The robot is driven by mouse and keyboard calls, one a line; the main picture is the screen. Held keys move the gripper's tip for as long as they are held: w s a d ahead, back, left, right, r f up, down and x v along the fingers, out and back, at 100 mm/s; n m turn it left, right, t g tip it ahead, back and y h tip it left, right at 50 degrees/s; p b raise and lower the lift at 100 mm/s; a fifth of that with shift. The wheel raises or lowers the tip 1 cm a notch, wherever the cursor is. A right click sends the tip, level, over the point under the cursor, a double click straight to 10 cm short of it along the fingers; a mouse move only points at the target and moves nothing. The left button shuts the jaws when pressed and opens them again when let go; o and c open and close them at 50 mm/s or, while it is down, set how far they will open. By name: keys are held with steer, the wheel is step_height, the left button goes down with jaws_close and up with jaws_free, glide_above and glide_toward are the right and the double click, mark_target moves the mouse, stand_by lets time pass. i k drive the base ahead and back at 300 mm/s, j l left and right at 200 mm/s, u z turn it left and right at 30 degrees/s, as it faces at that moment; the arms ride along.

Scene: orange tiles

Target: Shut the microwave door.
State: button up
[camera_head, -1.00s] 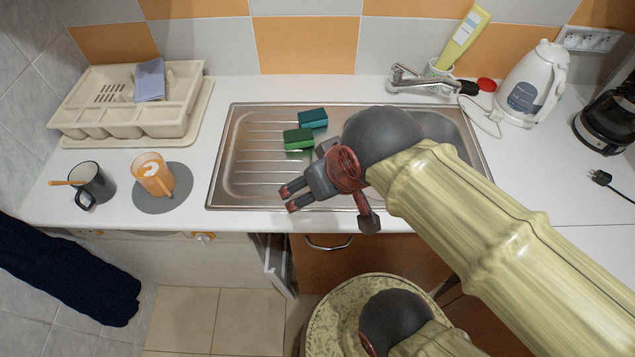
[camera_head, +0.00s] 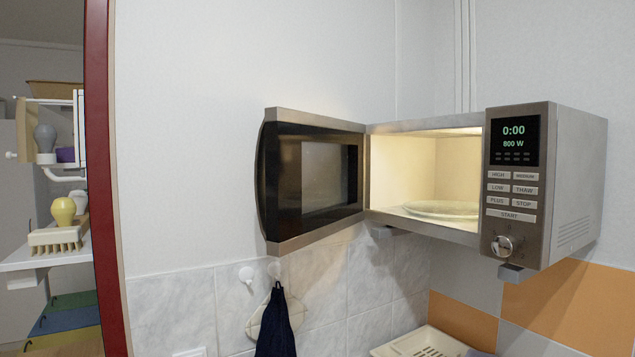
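The microwave (camera_head: 518,185) is mounted on the wall at the right of the head view. Its door (camera_head: 310,178) stands wide open, hinged at the left of the lit cavity and swung out to the left. The door's dark window faces me at a slant. A glass turntable plate (camera_head: 440,209) lies inside the cavity, which looks otherwise empty. The display reads 0:00 and 800 W. My gripper is not in view now.
A dark cloth (camera_head: 276,325) hangs from a wall hook below the door. A cream dish rack (camera_head: 425,342) shows at the bottom edge. A red door frame (camera_head: 107,180) and shelves (camera_head: 45,262) with bulbs and a brush stand at the left.

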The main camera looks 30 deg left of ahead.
mark_target(284, 230)
steer(key=k+j, duration=0.1)
steer(key=j, duration=1.35)
steer(key=k+j, duration=0.15)
steer(key=j, duration=0.6)
steer(key=k+j, duration=0.1)
steer(key=j, duration=0.65)
